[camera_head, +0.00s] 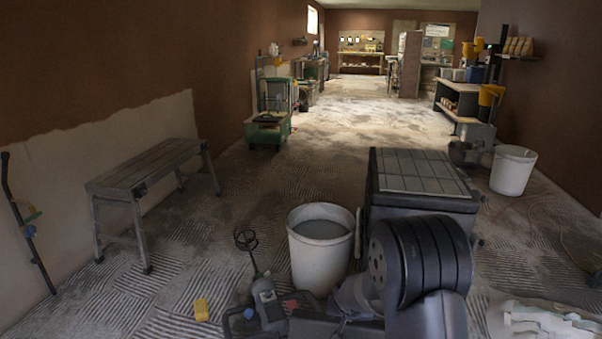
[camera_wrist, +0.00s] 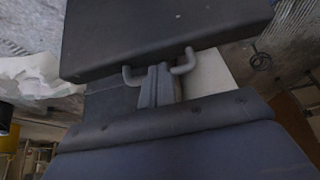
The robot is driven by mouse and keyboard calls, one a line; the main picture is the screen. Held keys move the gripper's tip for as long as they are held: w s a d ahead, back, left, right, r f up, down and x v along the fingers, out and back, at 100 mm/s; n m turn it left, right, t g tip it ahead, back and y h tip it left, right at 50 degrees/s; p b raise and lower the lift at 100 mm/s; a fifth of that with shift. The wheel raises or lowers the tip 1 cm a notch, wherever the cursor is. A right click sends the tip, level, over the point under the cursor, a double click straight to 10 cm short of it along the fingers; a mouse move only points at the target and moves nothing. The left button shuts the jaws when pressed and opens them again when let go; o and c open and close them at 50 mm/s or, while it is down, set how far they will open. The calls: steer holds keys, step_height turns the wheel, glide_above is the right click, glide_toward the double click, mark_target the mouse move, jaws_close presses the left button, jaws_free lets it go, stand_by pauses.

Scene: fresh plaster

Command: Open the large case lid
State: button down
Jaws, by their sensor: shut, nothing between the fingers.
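The large dark case (camera_head: 405,208) stands in front of me in the head view, its front largely hidden by my arm. Its lid (camera_head: 418,168), with a gridded top, lies flat and looks closed. In the wrist view a dark slab, apparently the lid (camera_wrist: 165,28), fills the top, with a grey U-shaped handle (camera_wrist: 183,68) at its edge. My gripper (camera_wrist: 158,70) shows there with its fingers together and empty. They overlap the middle of the handle in the picture; I cannot tell whether they touch it. My gripper is hidden in the head view.
A white bucket (camera_head: 320,262) stands close left of the case, with a mixer (camera_head: 262,290) beside it. Another white bucket (camera_head: 513,172) is at the right. Pale crumpled sheeting (camera_head: 545,318) lies front right. A bench (camera_head: 148,168) stands left. Floor beyond the case is open.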

mark_target(347, 325)
steer(key=w, duration=0.1)
steer(key=w+p, duration=0.1)
steer(key=f+p, duration=0.1)
steer(key=shift+w+d, duration=0.3)
steer(key=shift+w, duration=0.1)
steer(key=shift+w+d+f+p, duration=0.1)
steer(key=shift+w+f+p, duration=0.2)
steer(key=shift+w+p, duration=0.25)
